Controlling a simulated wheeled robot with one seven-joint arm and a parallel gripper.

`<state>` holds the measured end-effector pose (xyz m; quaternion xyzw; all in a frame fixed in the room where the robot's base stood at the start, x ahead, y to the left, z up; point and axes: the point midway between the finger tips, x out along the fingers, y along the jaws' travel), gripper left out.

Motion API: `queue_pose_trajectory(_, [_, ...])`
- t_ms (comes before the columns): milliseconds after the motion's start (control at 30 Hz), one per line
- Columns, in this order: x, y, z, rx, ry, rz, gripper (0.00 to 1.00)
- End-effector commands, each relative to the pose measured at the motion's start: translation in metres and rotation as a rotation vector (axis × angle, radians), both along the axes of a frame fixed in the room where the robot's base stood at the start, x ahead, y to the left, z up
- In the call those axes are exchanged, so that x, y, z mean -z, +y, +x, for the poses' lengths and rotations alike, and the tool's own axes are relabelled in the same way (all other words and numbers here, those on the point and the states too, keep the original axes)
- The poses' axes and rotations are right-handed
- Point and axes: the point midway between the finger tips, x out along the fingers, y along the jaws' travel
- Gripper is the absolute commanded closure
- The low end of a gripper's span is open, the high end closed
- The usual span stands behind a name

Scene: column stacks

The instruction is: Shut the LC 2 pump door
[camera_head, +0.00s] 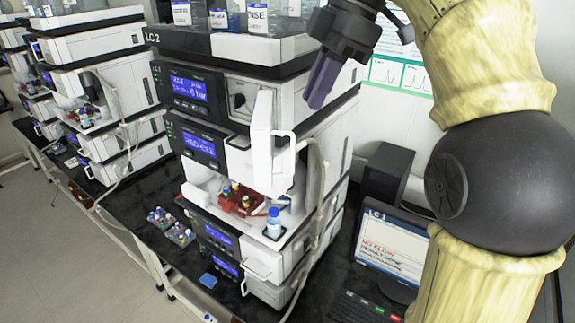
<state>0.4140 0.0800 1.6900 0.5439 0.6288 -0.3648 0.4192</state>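The LC 2 stack (172,42) stands in the middle of the bench. Its upper module, the pump (190,90), has a lit blue display and an exposed round fitting (240,99) in its front recess. A white door panel with a loop handle (263,135) stands swung out at the right of the front, seen nearly edge-on. I cannot tell clearly where it ends and the sampler front below begins. My gripper (318,88) hangs above and right of this panel, apart from it, fingers pointing down. I see the fingers from the side, so their gap is hidden.
The open sampler bay below holds a red vial rack (236,200) and a blue-capped bottle (273,222). Bottles (257,17) stand on top of the stack. A pale hose (318,185) runs down its right side.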

Motion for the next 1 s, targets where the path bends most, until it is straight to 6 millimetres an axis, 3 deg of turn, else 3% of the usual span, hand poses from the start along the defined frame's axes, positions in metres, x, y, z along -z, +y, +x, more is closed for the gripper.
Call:
queue_pose_trajectory(33, [0.01,0.003,0.0,-0.002,-0.001,0.0,0.85])
queue_pose_trajectory(1000, [0.102,0.042,-0.007,0.0,0.001,0.0,0.85])
